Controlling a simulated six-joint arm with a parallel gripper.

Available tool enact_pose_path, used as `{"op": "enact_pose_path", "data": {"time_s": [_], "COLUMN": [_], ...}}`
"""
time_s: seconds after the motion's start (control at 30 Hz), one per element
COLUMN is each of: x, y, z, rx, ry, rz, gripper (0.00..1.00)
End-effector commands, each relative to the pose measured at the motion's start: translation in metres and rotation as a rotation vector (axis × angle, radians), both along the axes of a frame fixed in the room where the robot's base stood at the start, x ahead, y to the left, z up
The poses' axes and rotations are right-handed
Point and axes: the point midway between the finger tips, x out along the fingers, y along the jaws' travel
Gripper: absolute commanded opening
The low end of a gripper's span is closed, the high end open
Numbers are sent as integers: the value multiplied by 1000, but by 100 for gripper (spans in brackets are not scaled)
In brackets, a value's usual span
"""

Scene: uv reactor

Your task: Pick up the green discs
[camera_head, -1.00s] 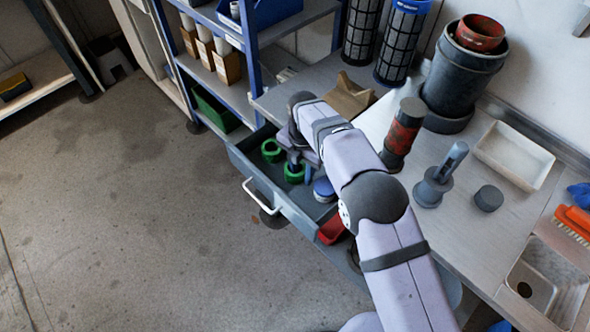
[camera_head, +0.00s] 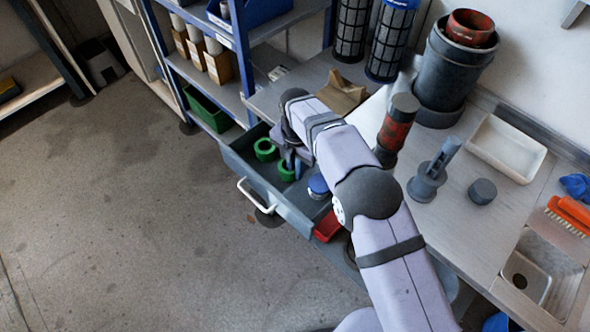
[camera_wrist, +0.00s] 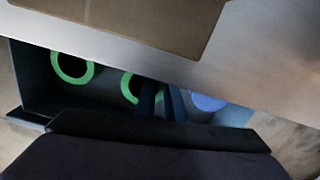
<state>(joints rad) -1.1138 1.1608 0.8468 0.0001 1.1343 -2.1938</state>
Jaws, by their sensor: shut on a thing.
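Two green ring-shaped discs lie in the open drawer (camera_head: 241,160). The left green disc (camera_head: 265,149) stands clear of my gripper; it also shows in the wrist view (camera_wrist: 72,68). The right green disc (camera_head: 286,172) is at my gripper (camera_head: 292,170). In the wrist view my gripper's blue fingers (camera_wrist: 160,100) are close together over the right edge of this disc (camera_wrist: 129,88), shut on it. The fingertips and their contact are partly hidden.
The worktop edge (camera_wrist: 200,75) overhangs the drawer's back. A red-black cylinder (camera_head: 396,130) stands on the worktop beside my arm.

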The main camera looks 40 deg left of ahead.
Motion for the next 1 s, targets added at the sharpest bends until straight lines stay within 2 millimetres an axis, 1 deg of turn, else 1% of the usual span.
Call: {"op": "enact_pose_path", "data": {"time_s": [0.17,0.27,0.8,1.0], "x": [0,1,0,1], "y": [1,1,1,1], "z": [17,31,128,157], "rx": [3,4,3,2], "ry": [-1,-2,-2,-2], "rz": [0,0,0,0], "gripper": [0,0,0,0]}}
